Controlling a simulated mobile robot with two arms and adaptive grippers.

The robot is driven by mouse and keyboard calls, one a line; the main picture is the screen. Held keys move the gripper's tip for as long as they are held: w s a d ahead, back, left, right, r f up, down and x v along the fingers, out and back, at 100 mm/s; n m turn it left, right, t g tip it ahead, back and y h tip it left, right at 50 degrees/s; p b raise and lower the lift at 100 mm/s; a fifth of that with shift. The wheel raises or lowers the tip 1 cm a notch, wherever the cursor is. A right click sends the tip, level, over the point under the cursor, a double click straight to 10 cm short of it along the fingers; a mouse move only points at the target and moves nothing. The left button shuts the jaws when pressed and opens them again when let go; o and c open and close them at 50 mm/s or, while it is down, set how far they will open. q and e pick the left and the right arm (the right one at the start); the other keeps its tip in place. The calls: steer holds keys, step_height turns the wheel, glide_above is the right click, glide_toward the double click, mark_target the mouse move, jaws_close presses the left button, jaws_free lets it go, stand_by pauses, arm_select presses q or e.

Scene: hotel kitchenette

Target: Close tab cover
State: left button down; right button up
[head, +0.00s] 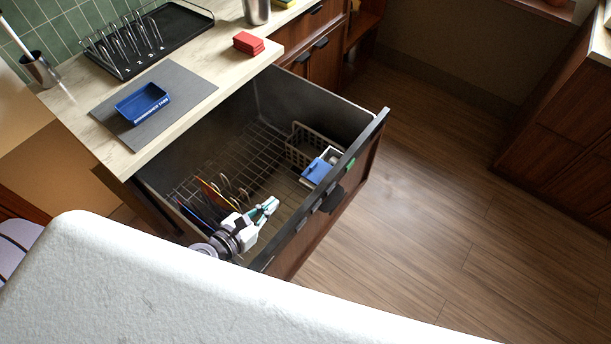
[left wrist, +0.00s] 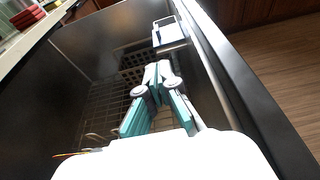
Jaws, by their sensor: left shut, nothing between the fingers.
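The dishwasher drawer (head: 372,135) is pulled out, and a blue and white tab compartment (head: 317,171) sits on the inner side of its front panel. Its blue cover appears to stand open, though its exact angle is hard to tell. In the left wrist view the compartment (left wrist: 169,33) shows ahead of the fingers, near the panel's top edge. My left gripper (head: 268,205) is inside the drawer, over the rack and close to the front panel. It is shut and empty, apart from the cover; its teal fingers show in the left wrist view (left wrist: 158,75). My right gripper is out of view.
The wire rack (head: 245,152) holds several plates beside my left arm. A grey basket (head: 300,143) stands near the compartment. A blue tray (head: 142,102) rests on a grey mat on the counter, near red blocks (head: 248,43). The floor right of the drawer is clear.

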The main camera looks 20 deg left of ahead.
arm_select(q)
steer(key=p, duration=0.2)
glide_toward(319, 163)
steer(key=shift+x, duration=0.85)
steer(key=shift+w+d+f, duration=0.1)
steer(key=shift+w+d, duration=0.1)
steer(key=shift+w, duration=0.4)
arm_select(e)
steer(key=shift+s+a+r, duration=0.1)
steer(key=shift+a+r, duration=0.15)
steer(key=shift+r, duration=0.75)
arm_select(q)
steer(key=w, duration=0.2)
steer(key=w+d, duration=0.1)
steer(key=w, duration=0.1)
steer(key=w+d, duration=0.1)
steer(key=w, duration=0.1)
steer(key=shift+w+d, duration=0.15)
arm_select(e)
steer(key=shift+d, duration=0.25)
